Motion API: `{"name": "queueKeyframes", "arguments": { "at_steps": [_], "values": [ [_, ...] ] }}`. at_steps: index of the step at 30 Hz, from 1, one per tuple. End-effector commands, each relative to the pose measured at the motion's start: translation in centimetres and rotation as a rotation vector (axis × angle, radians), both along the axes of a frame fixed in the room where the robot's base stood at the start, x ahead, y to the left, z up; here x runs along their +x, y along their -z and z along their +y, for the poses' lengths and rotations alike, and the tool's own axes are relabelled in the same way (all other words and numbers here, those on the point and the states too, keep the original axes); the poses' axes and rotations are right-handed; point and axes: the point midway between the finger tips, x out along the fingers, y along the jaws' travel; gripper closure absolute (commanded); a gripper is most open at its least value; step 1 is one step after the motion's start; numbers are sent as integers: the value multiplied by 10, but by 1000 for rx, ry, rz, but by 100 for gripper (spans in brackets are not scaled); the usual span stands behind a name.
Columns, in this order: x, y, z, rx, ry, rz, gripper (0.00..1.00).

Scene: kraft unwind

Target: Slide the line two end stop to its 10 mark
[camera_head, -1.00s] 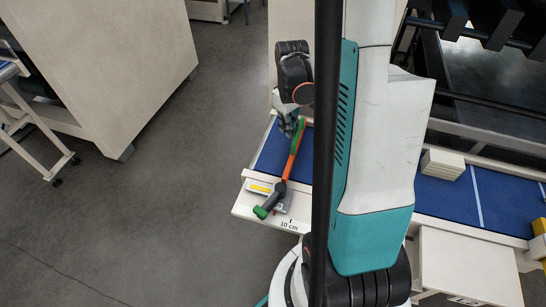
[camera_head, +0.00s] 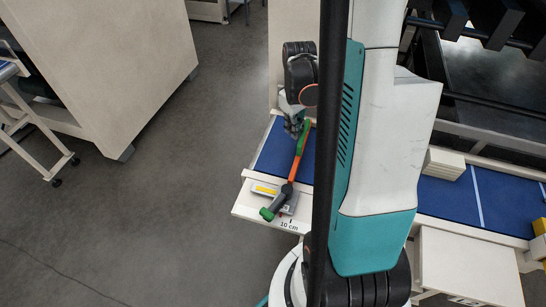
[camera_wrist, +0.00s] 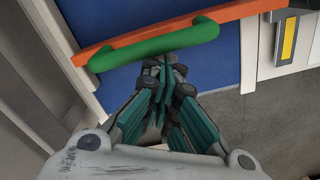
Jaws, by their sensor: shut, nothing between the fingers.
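The line two end stop has an orange arm (camera_head: 297,166) with a green handle (camera_head: 304,138), over a grey block (camera_head: 289,204) with a green knob (camera_head: 267,214) on the table's left end. The block sits just left of the printed 10 cm mark (camera_head: 289,224). My gripper (camera_head: 298,126) is shut and empty beside the handle's far end. In the wrist view, the gripper (camera_wrist: 165,68) lies close against the green handle (camera_wrist: 155,43), in front of the orange arm (camera_wrist: 130,38). Whether they touch is hard to tell.
A yellow-marked plate (camera_head: 265,190) lies beside the block. The blue table surface (camera_head: 440,195) runs right, with a stack of cream blocks (camera_head: 443,163) on it. My arm hides the middle of the table. Open floor (camera_head: 170,220) lies to the left.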

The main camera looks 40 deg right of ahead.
Motion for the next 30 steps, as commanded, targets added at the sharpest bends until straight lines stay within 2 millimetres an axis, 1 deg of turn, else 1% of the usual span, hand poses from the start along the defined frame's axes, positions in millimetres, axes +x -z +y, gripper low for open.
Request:
{"name": "queueKeyframes", "arguments": {
  "at_steps": [30],
  "values": [
    [-16,0,-10,0,0,0,100]
  ]
}}
